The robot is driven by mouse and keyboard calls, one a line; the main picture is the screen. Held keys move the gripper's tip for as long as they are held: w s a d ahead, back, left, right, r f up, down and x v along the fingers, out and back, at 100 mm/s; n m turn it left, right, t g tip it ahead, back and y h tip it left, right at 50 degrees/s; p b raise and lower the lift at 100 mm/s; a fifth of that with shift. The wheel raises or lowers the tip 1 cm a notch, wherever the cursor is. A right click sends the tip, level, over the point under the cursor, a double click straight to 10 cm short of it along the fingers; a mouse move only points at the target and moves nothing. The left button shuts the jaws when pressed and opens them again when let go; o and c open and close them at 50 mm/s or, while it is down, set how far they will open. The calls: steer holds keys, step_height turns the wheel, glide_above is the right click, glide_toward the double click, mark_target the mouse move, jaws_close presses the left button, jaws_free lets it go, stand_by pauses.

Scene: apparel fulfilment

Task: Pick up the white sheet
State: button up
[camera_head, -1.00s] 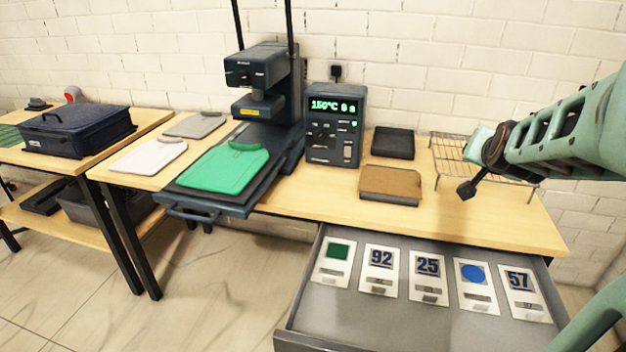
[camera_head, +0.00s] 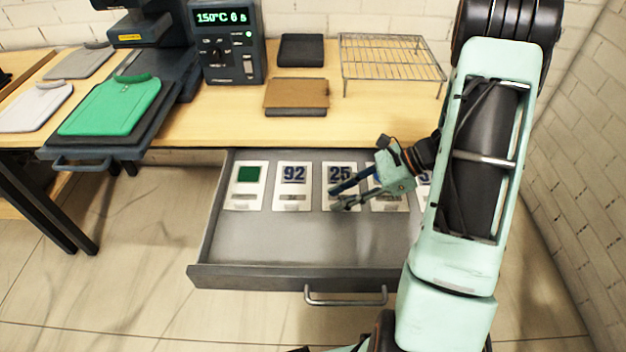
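Several white sheets with printed marks lie in a row in the open grey drawer (camera_head: 290,250). From the left they are a green-square sheet (camera_head: 245,198), a 92 sheet (camera_head: 293,186) and a 25 sheet (camera_head: 342,170). Right of these is a sheet (camera_head: 390,205) whose blue circle is now hidden behind my gripper. The 57 sheet (camera_head: 424,178) is mostly hidden by my arm. My gripper (camera_head: 334,197) points left over the drawer, its fingertips over the 25 sheet. Its fingers are apart, with nothing visible between them. I cannot tell its height above the sheet.
The wooden table (camera_head: 210,125) is above the drawer. It bears a wire rack (camera_head: 390,62), a brown pad (camera_head: 296,95), a dark pad (camera_head: 300,50) and a control box (camera_head: 226,45). A green shirt (camera_head: 110,105) lies on the press at left. The drawer's front half is bare.

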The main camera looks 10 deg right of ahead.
mark_target(293, 203)
steer(key=shift+w+a+r+m+t+y, duration=0.2)
steer(key=shift+w+r+m+t+y, duration=0.25)
steer(key=shift+y, duration=0.45)
steer(key=shift+a+r+m, duration=0.2)
steer(key=shift+m, duration=0.05)
steer(key=x, duration=0.5)
steer(key=shift+a+b, duration=0.25)
steer(key=shift+b, duration=0.05)
steer(key=x, duration=0.5)
steer(key=shift+s+a+r, duration=0.1)
steer(key=shift+a+r, duration=0.15)
steer(key=shift+r, duration=0.1)
jaws_close()
